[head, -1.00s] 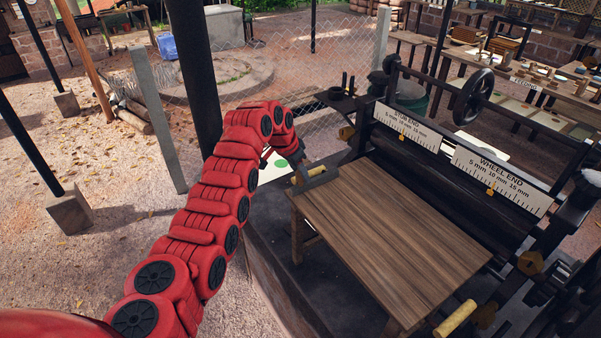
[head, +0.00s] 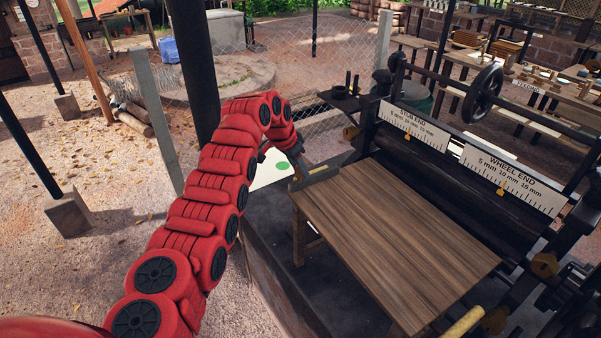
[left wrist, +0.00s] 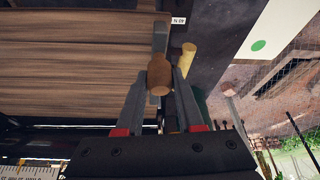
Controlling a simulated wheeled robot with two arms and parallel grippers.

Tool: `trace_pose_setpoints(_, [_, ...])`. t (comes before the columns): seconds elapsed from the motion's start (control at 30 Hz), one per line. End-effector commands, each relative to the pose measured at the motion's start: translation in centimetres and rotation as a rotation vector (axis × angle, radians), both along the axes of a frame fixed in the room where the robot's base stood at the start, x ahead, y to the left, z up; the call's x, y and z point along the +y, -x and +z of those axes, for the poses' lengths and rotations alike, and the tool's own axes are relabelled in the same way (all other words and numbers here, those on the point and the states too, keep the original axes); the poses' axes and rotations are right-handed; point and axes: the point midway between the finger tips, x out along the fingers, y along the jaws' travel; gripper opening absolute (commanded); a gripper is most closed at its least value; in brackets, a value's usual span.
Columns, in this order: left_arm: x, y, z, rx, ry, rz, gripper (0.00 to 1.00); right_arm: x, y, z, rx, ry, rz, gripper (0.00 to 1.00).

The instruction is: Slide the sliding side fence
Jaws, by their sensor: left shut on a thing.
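The sliding side fence (head: 314,178) is a short grey metal bar lying across the far left end of the wooden feed table (head: 400,240). In the left wrist view the fence (left wrist: 160,38) stands out against the planks, with a brown wooden knob (left wrist: 159,75) on its near end. My left gripper (head: 298,170) is at that end of the fence. In the left wrist view its two fingers (left wrist: 161,82) close around the knob from both sides. The exact finger contact is partly hidden by the knob. My right gripper is not in view.
The black roller machine with the STUB END scale (head: 411,124) and WHEEL END scale (head: 512,180) stands behind the table. A pale wooden handle (head: 463,325) sticks out at the front edge. A dark post (head: 193,70) rises behind my left arm. The tabletop is clear.

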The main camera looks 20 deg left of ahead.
Motion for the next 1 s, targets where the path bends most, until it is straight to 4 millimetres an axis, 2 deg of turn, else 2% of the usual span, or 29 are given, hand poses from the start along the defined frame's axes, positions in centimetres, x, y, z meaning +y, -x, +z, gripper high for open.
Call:
trace_pose_setpoints(0.07, [0.2, 0.1, -0.1, 0.003, -0.001, 0.003, 0.0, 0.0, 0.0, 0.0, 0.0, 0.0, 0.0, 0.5])
trace_pose_setpoints(0.1, [0.2, 0.1, -0.1, 0.003, -0.001, 0.003, 0.4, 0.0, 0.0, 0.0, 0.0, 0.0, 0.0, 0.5])
trace_pose_setpoints(0.27, [0.1, 0.1, -0.1, 0.003, -0.001, 0.003, 0.67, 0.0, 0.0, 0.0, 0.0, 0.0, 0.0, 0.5])
trace_pose_setpoints(0.53, [0.1, 0.1, 0.0, 0.002, 0.0, 0.002, 0.67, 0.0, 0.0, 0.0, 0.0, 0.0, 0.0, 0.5])
trace_pose_setpoints(0.67, [0.3, 0.2, 0.5, -0.002, 0.001, 0.002, 0.67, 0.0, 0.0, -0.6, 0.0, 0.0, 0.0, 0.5])
trace_pose_setpoints(0.77, [0.6, 0.7, 1.6, -0.002, 0.001, 0.002, 0.67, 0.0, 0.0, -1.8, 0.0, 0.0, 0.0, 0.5])
trace_pose_setpoints(1.0, [1.8, 2.7, 7.3, -0.005, -0.002, 0.003, 0.67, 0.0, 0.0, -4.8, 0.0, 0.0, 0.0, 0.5])
